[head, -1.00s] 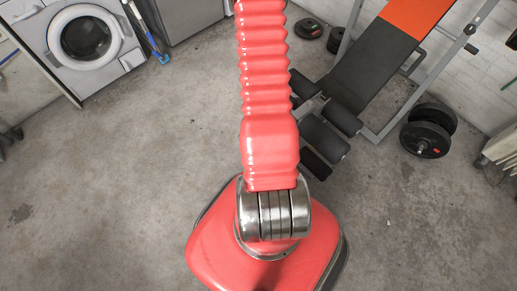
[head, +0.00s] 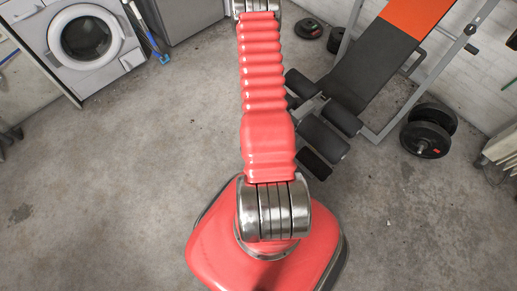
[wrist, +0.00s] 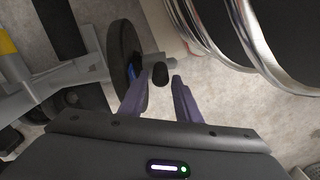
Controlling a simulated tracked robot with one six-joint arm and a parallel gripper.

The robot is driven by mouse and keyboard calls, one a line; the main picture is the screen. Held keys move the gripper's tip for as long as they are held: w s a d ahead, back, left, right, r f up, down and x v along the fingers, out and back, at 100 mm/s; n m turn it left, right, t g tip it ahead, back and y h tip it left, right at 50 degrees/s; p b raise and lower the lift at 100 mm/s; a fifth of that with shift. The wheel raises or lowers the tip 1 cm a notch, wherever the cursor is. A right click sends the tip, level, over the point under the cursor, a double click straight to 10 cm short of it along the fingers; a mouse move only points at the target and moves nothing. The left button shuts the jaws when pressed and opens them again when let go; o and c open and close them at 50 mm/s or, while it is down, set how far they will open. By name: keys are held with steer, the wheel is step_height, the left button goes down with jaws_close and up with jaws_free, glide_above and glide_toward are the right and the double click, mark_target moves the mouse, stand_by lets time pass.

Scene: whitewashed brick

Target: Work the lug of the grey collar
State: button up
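In the wrist view, a short grey piece (wrist: 158,61), which looks like the grey collar, sticks out to the right of a dark round disc. A small black knob (wrist: 160,74), which looks like its lug, points toward my gripper. My gripper (wrist: 161,79) has two purple fingers, apart, with nothing held between them. The knob shows between the fingertips in the picture. I cannot tell whether it is touched or lies just beyond them. The head view shows neither my fingers nor a clear collar.
The dark disc (wrist: 125,55) and grey frame bars (wrist: 75,75) lie close to the left finger. In the head view, a weight bench (head: 370,65) and dumbbell plates (head: 425,138) stand at right, a washing machine (head: 88,45) at upper left. The left floor is open.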

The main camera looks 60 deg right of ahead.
steer(key=shift+f, duration=2.3)
steer(key=shift+c, duration=0.6)
jaws_close()
